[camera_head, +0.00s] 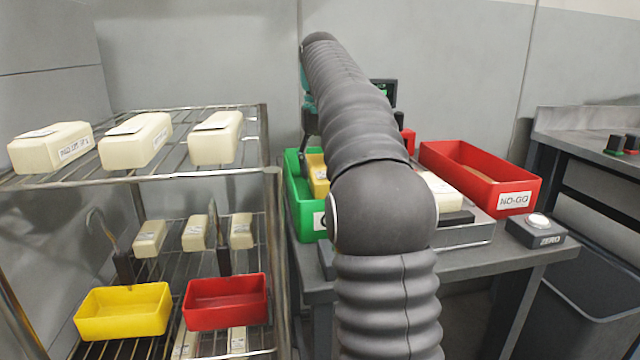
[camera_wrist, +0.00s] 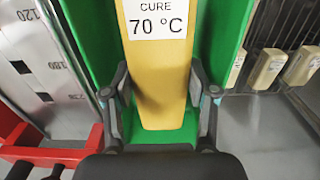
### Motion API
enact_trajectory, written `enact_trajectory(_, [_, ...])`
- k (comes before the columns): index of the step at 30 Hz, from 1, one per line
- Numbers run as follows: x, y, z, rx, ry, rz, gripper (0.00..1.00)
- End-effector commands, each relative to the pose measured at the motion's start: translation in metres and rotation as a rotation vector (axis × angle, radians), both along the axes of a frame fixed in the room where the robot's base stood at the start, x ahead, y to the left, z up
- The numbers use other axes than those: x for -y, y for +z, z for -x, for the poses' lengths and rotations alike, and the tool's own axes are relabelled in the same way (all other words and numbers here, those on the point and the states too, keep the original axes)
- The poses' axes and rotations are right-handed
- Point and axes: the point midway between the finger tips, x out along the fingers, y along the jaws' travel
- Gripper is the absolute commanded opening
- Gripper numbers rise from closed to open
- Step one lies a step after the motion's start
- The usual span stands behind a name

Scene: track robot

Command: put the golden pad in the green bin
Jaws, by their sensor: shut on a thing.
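The golden pad (camera_wrist: 160,85) has a white label reading "CURE 70 °C" and lies between the green bin's walls in the wrist view. My gripper (camera_wrist: 159,90) has one finger on each side of the pad and is shut on it. The green bin (camera_wrist: 222,40) shows around the pad. In the head view the green bin (camera_head: 303,205) stands on the bench, left of my arm, with the golden pad (camera_head: 317,172) partly visible in its opening. My arm hides much of both. I cannot tell whether the pad touches the bin floor.
A red NO-GO bin (camera_head: 490,180) stands on the bench at right, near a ZERO button box (camera_head: 537,230). A wire rack (camera_head: 150,180) at left holds several cream blocks, a yellow bin (camera_head: 123,312) and a red bin (camera_head: 226,302). A metal plate with numbers (camera_wrist: 45,80) lies beside the green bin.

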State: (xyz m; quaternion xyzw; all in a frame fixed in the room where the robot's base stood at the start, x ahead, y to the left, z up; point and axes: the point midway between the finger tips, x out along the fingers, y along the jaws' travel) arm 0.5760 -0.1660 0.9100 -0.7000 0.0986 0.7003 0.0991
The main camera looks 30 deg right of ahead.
Motion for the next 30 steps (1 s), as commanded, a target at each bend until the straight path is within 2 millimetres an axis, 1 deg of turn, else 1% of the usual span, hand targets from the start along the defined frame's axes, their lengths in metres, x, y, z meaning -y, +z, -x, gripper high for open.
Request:
enact_trajectory(2, [-0.001, -0.005, -0.001, -0.001, 0.0, 0.0, 0.22])
enact_trajectory(7, [-0.001, -0.03, 0.0, -0.002, 0.0, -0.001, 0.22])
enact_trajectory(10, [-0.001, -0.039, 0.0, 0.0, 0.0, 0.0, 0.22])
enact_trajectory(23, [0.0, -0.044, 0.0, -0.001, 0.0, 0.0, 0.22])
enact_trajectory(24, [0.0, -0.044, 0.0, -0.001, 0.0, 0.0, 0.62])
enact_trajectory(26, [0.0, -0.044, 0.0, -0.001, 0.0, 0.0, 0.77])
enact_trajectory(27, [0.0, -0.044, -0.001, -0.001, 0.0, 0.0, 0.82])
enact_trajectory(30, [0.0, -0.044, -0.001, 0.0, 0.0, 0.0, 0.82])
